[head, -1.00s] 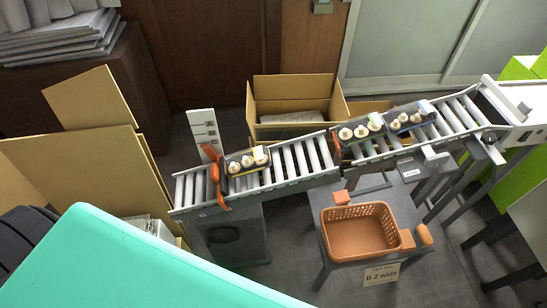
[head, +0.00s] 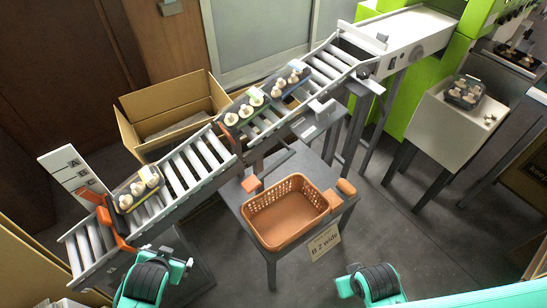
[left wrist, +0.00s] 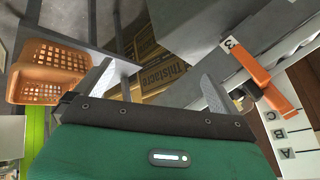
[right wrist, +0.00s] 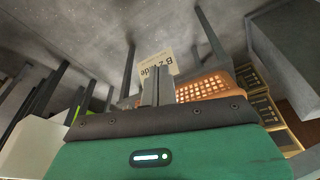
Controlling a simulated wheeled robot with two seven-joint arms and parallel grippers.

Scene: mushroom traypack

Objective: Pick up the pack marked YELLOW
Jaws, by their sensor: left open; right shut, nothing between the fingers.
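Packs of pale mushrooms lie on the roller conveyor (head: 190,160) in the head view. One pack (head: 136,191), with a yellowish edge, is at the lower left by the orange stop. A second pack (head: 244,108) and a third pack (head: 289,82), with a blue edge, lie touching or nearly so farther up. My right gripper (right wrist: 158,92) is shut and empty, facing the basket. In the head view, only the arm ends show low in frame.
An orange basket (head: 252,208) stands on a grey table in front of the conveyor, with a "B 2 wide" card (head: 325,243). An open cardboard box (head: 133,141) is behind. Another mushroom pack (head: 465,92) is on a white stand at right. Floor between my arms is clear.

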